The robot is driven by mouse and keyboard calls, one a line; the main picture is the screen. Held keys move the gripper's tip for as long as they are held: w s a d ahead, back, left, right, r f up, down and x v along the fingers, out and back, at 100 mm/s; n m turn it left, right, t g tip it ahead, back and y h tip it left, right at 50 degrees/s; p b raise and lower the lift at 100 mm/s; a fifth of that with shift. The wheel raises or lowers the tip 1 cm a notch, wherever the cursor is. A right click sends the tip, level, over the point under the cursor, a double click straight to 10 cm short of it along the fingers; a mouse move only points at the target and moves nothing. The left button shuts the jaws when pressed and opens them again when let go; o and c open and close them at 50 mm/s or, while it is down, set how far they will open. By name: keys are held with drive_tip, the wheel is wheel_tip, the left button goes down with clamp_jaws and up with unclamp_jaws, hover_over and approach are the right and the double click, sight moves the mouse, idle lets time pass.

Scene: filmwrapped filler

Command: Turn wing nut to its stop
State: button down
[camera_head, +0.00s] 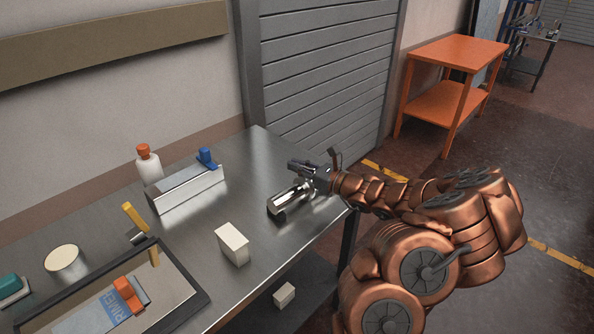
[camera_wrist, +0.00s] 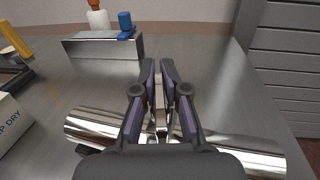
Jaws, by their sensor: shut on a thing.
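A shiny metal cylinder (camera_head: 290,200) lies on the steel workbench near its right end. In the wrist view the cylinder (camera_wrist: 92,128) runs across below my fingers and shows on both sides of them. My gripper (camera_head: 300,167) is above the cylinder; it also shows in the wrist view (camera_wrist: 154,72). Its fingers are shut on a narrow, upright metal piece, apparently the wing nut (camera_wrist: 159,115), over the middle of the cylinder. The fingers and palm hide much of the nut and its base. In the head view my gripper hides the nut.
On the workbench (camera_head: 190,240) stand a white bottle with orange cap (camera_head: 148,163), a long metal block with blue knob (camera_head: 187,188), a white box (camera_head: 232,243) and a dark-framed tray (camera_head: 200,301). A small box (camera_head: 284,294) lies below. Bare steel surrounds the cylinder.

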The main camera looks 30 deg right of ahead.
drive_tip(key=shift+f+m+t+h+b, duration=0.1)
drive_tip(key=shift+m+t+h+b, duration=0.25)
drive_tip(key=shift+h+b, duration=0.25)
drive_tip(key=c, duration=1.3)
unclamp_jaws()
drive_tip(key=shift+v, duration=6)
drive_tip(key=shift+a+r, duration=0.1)
drive_tip(key=shift+r, duration=0.15)
